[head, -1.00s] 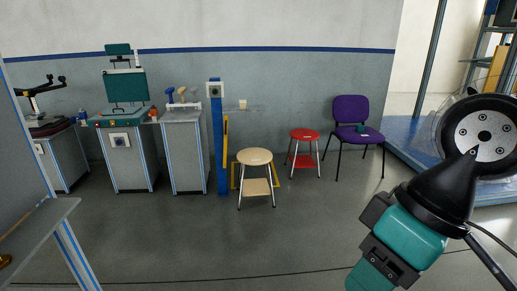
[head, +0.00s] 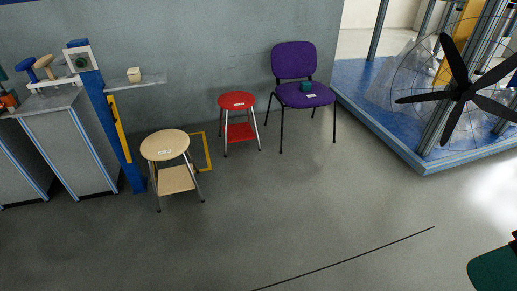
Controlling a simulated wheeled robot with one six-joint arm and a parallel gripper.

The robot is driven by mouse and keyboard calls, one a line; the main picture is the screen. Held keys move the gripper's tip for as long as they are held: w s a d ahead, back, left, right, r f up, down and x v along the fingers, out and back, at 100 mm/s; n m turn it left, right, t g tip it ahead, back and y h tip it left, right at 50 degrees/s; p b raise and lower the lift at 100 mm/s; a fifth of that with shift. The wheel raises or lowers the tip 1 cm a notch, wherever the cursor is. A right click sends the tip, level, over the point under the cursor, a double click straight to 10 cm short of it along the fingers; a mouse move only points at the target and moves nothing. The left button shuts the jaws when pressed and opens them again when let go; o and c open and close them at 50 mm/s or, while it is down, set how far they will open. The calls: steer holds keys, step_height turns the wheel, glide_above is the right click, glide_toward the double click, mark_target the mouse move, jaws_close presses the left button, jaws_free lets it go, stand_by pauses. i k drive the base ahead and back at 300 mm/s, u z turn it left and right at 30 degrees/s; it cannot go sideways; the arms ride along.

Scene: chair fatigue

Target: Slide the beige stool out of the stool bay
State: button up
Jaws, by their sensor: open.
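The beige stool (head: 166,146) stands upright on the floor in the head view, left of the middle. It has a round seat with a small white label, a lower beige shelf and metal legs. A yellow outline (head: 206,153), which seems to mark the stool bay, shows behind and to the right of the stool. The stool hides part of it, so I cannot tell how far the legs stand inside. My gripper's fingers are out of view. Only a teal and black part of my arm shows at the lower right corner, well apart from the stool.
A blue post (head: 108,118) with a yellow bar stands close left of the stool, beside grey cabinets (head: 70,140). A red stool (head: 238,102) and a purple chair (head: 300,92) stand to the right. A large fan (head: 462,95) stands far right. The foreground floor is clear.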

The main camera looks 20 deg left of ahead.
mark_target(166, 144)
steer(key=i, duration=1.55)
steer(key=u, duration=0.9)
steer(key=i, duration=0.95)
steer(key=u, duration=1.3)
steer(key=i, duration=0.4)
steer(key=u, duration=0.25)
